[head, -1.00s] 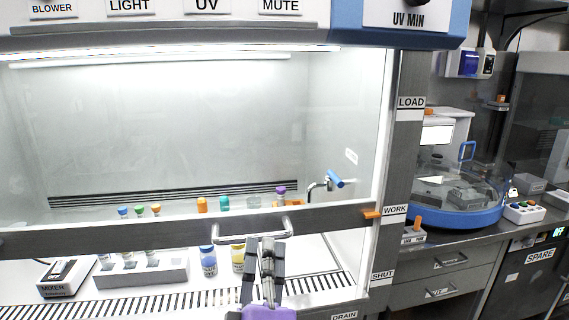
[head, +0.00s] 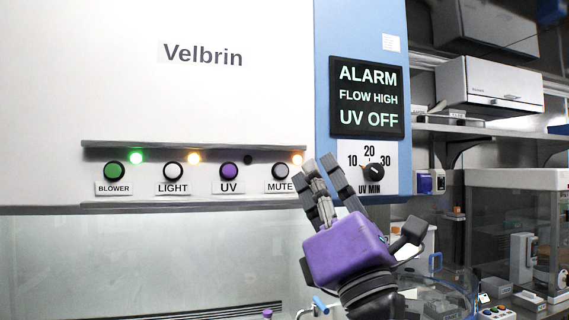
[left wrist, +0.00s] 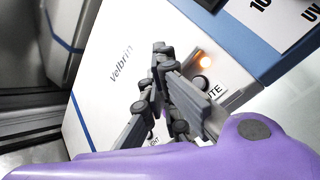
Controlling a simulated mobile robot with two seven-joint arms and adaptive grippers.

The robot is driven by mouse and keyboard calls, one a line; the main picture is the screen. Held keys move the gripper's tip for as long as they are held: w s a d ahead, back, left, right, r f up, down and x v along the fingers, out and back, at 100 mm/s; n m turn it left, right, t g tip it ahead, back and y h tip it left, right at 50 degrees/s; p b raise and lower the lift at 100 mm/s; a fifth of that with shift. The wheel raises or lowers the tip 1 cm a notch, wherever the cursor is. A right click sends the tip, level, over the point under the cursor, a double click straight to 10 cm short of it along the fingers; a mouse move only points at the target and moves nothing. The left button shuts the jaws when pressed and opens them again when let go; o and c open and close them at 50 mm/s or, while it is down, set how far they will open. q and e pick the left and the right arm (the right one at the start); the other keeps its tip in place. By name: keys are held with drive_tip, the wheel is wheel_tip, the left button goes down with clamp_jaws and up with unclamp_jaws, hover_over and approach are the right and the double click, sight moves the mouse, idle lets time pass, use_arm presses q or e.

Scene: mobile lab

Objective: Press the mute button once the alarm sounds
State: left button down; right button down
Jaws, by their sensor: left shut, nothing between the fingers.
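The MUTE button (head: 280,171) is a pale round cap in a dark ring, above its MUTE label, at the right end of the cabinet's button row. An orange lamp (head: 296,159) glows beside it. The display (head: 368,97) reads ALARM, FLOW HIGH, UV OFF. My left gripper (head: 320,167), purple with grey fingers, is shut and empty, pointing up just right of the MUTE button; contact cannot be told. In the left wrist view its fingers (left wrist: 160,52) cross the panel, with the lit lamp (left wrist: 203,60) and part of the MUTE label to their right. My right gripper is not visible.
BLOWER (head: 115,171), LIGHT (head: 173,171) and UV (head: 229,171) buttons lie left of MUTE. The UV MIN knob (head: 373,171) is close on the gripper's right. A thin ledge (head: 190,146) runs above the buttons. Shelves and lab equipment stand at the right.

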sight(281, 171)
use_arm(q)
drive_tip(key=shift+s+d+r, duration=0.3)
drive_tip(key=shift+d+r, duration=0.05)
drive_tip(key=shift+r, duration=0.35)
drive_tip(key=shift+w, duration=0.15)
drive_tip(key=w+a, duration=0.1)
drive_tip(key=w, duration=0.4)
drive_tip(key=w+a+b, duration=0.1)
drive_tip(key=w, duration=0.2)
drive_tip(key=shift+a, duration=0.35)
